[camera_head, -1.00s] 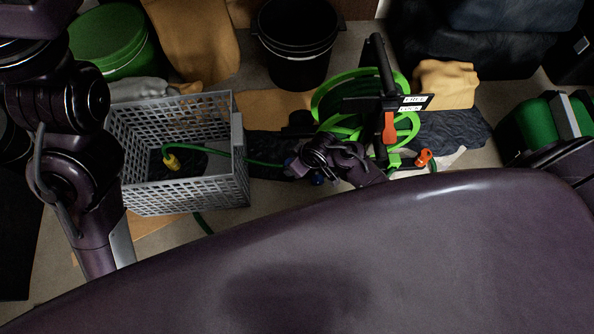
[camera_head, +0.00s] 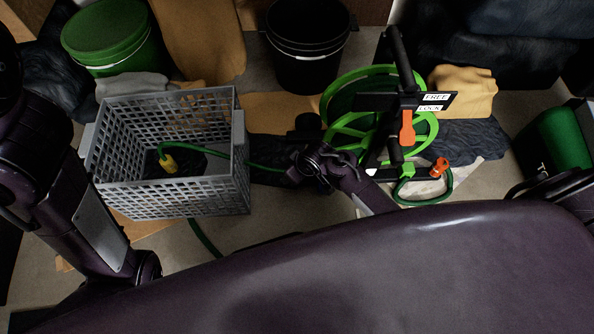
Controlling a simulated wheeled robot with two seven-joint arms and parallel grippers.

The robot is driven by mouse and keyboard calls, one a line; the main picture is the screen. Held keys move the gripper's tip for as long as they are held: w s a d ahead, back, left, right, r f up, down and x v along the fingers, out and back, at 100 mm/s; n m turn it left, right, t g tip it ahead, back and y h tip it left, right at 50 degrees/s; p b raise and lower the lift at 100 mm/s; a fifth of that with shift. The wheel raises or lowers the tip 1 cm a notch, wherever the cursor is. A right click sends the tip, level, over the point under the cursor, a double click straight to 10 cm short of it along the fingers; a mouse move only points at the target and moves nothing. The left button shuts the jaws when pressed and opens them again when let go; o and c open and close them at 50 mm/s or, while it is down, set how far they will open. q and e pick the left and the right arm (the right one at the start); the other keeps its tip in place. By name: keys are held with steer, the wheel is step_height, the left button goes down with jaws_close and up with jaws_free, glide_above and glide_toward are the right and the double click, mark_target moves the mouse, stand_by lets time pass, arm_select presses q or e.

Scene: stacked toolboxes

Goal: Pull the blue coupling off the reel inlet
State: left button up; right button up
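The green hose reel (camera_head: 345,98) stands upright right of centre, with a black frame and an orange lever beside its FREE and LOCK labels. My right gripper (camera_head: 302,172) is at the reel's lower left, where the green hose from the crate arrives. Its fingers are dark and partly hidden by my wrist, so I cannot tell whether they are open or shut. The blue coupling and the reel inlet cannot be made out, as my wrist covers that spot. My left arm hangs down the left side, and its gripper is not visible.
A grey perforated crate (camera_head: 190,205) stands left of the reel with a yellow hose fitting (camera_head: 168,163) inside. A green bucket (camera_head: 105,40) and a black bucket (camera_head: 307,45) stand behind. My body covers the foreground.

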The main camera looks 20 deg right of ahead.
steer(key=shift+c, duration=0.4)
steer(key=c, duration=1.1)
steer(key=shift+r+p, duration=2.05)
steer(key=shift+p, duration=0.6)
step_height(320, 180, up, 4)
steer(key=p, duration=0.5)
steer(key=shift+r, duration=0.1)
